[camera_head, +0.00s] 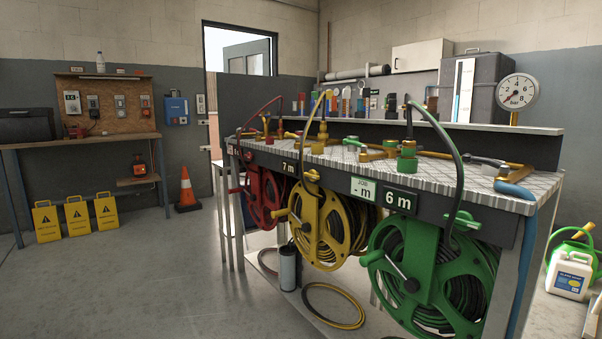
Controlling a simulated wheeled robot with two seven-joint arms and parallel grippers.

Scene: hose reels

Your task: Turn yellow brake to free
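The yellow hose reel (325,228) hangs in the middle under the bench's front edge, with dark hose wound on it. A yellow knob (281,212) sticks out at its left side. A small yellow fitting (311,176) sits above the reel, with a hose rising from it in an arc. I cannot tell which small yellow part is the brake, or how it is set. Neither of my grippers is in view.
A red reel (262,196) hangs left of the yellow one, a green reel (418,268) nearer on the right. Signs on the bench front (470,187) read "7 m", "JOB - m" and "6 m". A loose hose (335,322) lies below. The floor (150,275) at left is clear.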

